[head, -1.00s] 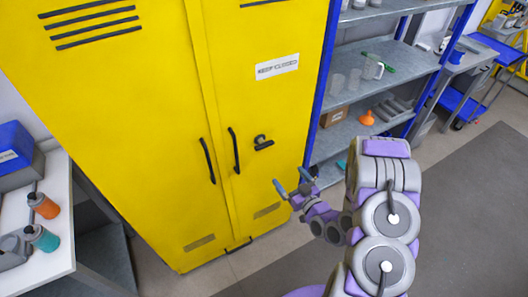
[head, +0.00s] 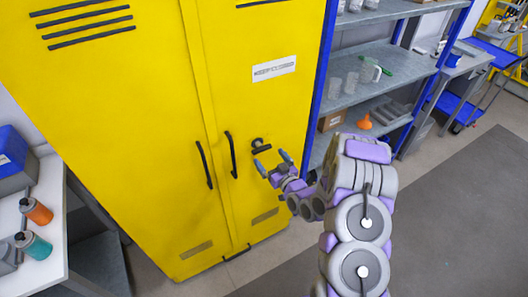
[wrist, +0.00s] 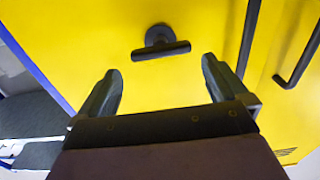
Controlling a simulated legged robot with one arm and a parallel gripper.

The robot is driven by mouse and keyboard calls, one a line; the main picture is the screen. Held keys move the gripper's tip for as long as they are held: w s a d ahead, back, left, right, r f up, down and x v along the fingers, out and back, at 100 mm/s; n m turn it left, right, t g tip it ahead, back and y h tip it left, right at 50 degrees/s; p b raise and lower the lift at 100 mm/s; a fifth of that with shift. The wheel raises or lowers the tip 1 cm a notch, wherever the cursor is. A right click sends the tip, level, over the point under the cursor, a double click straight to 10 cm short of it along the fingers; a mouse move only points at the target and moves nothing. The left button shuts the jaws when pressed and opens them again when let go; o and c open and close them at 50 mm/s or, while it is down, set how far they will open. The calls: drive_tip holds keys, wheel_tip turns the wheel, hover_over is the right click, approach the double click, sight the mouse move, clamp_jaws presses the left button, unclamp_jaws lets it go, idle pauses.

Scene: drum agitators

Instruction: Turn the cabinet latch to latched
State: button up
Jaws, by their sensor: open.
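The yellow cabinet (head: 150,120) stands upright with both doors closed. Its black latch (head: 261,146) sits on the right door, right of the door handles. In the wrist view the latch (wrist: 160,42) is a round hub with a bar lying nearly level in the picture, its right end slightly higher. My gripper (head: 273,162) is just below the latch in the head view. In the wrist view my gripper (wrist: 160,78) is open and empty, with a finger to each side of the latch bar and short of it. Neither finger appears to touch the latch.
Two long black door handles (head: 231,155) stand left of the latch. A grey shelf rack (head: 375,80) with blue posts holds jars and an orange funnel, right of the cabinet. A white table (head: 45,220) with bottles is at left. Grey floor is clear at right.

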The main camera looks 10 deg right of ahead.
sight(263, 150)
drive_tip(key=shift+x, duration=2.6)
drive_tip(key=c, duration=0.8)
